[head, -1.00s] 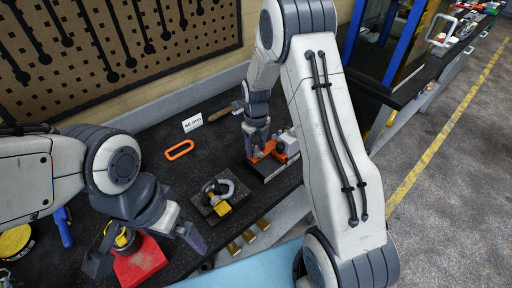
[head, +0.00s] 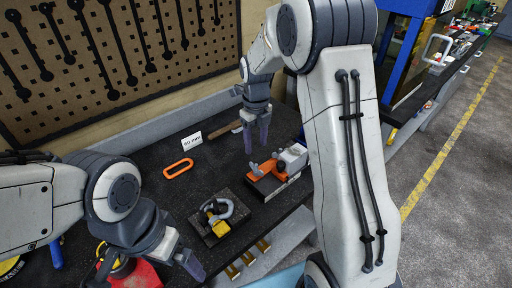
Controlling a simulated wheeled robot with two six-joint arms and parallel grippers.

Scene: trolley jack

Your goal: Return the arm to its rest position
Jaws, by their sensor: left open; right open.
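My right gripper (head: 258,132) hangs open and empty above the bench, fingers pointing down. It is a little behind and left of an orange clamp-like tool (head: 267,168) on a dark block with a light grey part (head: 293,157) at its right end. My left gripper (head: 147,272) is at the lower left, beside a red object (head: 137,276) with a yellow top. Its fingers are partly hidden by the arm and the frame edge, and it is open.
The black bench (head: 160,195) carries an orange ring (head: 178,168), a white label card (head: 192,140), a hammer-like tool (head: 222,131) and a dark plate with a grey shackle and yellow part (head: 218,216). A pegboard (head: 100,60) stands behind. Bench between the ring and plate is clear.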

